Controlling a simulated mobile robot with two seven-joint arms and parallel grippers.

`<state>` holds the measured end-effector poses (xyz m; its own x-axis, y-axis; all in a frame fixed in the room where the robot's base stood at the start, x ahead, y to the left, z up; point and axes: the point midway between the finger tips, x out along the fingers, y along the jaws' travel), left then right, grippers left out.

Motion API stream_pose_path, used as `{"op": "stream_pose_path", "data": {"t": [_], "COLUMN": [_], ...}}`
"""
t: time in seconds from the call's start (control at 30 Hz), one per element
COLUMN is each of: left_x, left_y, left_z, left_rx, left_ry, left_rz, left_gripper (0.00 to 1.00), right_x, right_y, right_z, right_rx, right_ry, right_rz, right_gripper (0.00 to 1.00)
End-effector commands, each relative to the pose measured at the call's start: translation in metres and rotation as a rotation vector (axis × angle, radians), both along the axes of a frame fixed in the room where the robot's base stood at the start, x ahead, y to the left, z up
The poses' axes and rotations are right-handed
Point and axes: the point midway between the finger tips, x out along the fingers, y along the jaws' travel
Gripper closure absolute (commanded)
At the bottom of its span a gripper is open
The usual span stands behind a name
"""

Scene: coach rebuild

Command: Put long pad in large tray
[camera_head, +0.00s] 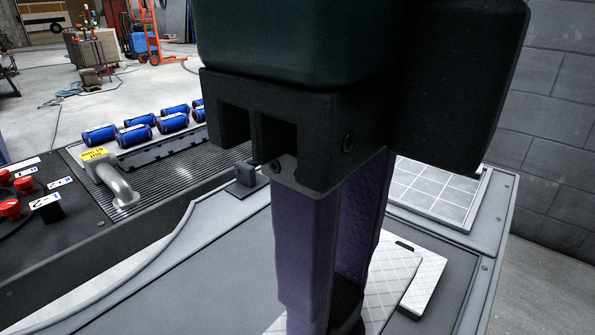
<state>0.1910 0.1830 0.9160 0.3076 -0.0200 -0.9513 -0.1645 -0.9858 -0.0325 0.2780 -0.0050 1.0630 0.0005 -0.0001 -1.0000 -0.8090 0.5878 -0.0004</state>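One of my grippers, which looks like the right, fills the middle of the head view, its dark housing at the top and two purple fingers (335,305) pointing down. A small black shape shows at the fingertips; I cannot tell what it is or whether the fingers are closed. White quilted pads lie on the grey surface behind and right of the fingers: a wider one (388,290), partly hidden, and a narrow one (428,278) at its right. I cannot tell which is the long pad. A pale tray with a grid floor (436,190), perhaps the large tray, lies farther back at the right.
Red knobs (8,209) sit on a black panel at the far left. A brick wall (555,120) rises at the right.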

Motion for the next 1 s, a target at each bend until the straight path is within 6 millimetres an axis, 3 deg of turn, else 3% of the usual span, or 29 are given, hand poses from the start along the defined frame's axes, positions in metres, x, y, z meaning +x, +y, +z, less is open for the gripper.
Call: {"op": "stream_pose_path", "data": {"t": [0.03, 0.33, 0.57, 0.8, 1.0], "left_x": [0.001, 0.001, 0.001, 0.0, 0.0], "left_y": [-0.001, -0.001, -0.001, 0.001, 0.002], "left_z": [-0.005, -0.006, -0.008, -0.013, -0.012], "left_rx": [-0.002, -0.005, -0.003, 0.002, 0.007], "left_ry": [-0.002, -0.002, -0.002, 0.0, 0.001], "left_rz": [0.002, 0.003, 0.002, -0.001, -0.004], "left_gripper": [0.5, 0.5, 0.5, 0.5, 0.5], "right_x": [-0.002, -0.001, 0.0, 0.0, 0.0], "right_y": [-0.001, -0.001, 0.0, -0.001, 0.0], "right_z": [-0.02, -0.098, -0.121, -0.156, -0.159], "right_rx": [-0.002, -0.003, -0.001, -0.002, -0.001], "right_ry": [0.01, 0.004, 0.001, 0.001, -0.001], "right_rz": [-0.001, -0.001, 0.0, -0.001, 0.001], "right_gripper": [1.0, 1.0, 1.0, 1.0, 1.0]}}
